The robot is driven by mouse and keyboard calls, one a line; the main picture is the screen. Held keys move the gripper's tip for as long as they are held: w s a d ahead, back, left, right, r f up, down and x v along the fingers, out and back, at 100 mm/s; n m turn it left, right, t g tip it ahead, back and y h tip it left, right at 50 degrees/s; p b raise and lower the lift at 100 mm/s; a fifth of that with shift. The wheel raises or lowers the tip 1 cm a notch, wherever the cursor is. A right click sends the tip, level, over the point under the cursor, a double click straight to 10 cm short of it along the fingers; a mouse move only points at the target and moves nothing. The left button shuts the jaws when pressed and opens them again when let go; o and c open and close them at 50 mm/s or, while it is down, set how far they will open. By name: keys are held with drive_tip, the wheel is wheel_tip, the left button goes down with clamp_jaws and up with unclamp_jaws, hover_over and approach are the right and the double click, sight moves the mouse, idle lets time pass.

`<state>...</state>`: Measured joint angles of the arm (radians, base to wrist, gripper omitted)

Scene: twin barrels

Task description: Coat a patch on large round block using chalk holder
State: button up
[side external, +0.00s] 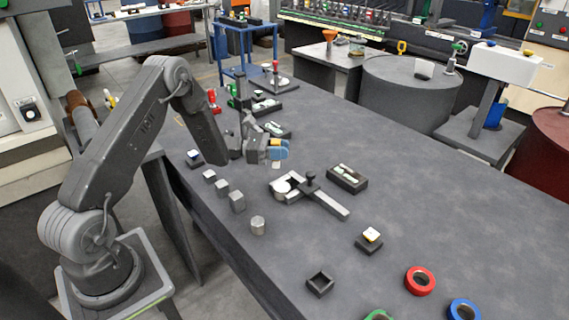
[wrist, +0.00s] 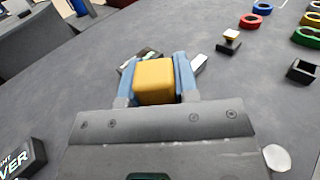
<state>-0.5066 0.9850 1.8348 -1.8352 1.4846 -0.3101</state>
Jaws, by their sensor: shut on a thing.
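My gripper (side external: 277,150) has blue fingers, which also show in the wrist view (wrist: 155,78). They are shut on a yellow block-shaped holder (wrist: 155,82), which I take to be the chalk holder. In the side view a pale tip (side external: 276,164) shows under the fingers. A pale round block (side external: 282,187) sits in a grey clamp (side external: 332,205) on the table, just below and right of the gripper. I take it to be the large round block. The tip looks above it and apart from it. In the wrist view the holder and fingers mostly hide the clamp area.
A dark tray (side external: 347,179) lies right of the clamp. A grey cylinder (side external: 258,225) and small grey blocks (side external: 237,201) line the near left edge. A small stand (side external: 369,241), an open square box (side external: 320,284) and coloured rings (side external: 420,281) lie toward the front. The table's right side is clear.

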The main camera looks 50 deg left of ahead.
drive_tip(key=shift+f, duration=3.45)
drive_tip(key=shift+w+f, duration=0.55)
drive_tip(key=shift+s, duration=0.45)
drive_tip(key=shift+s+r, duration=0.1)
drive_tip(key=shift+r, duration=0.1)
wheel_tip(320, 180, up, 8)
drive_tip(key=shift+f, duration=0.15)
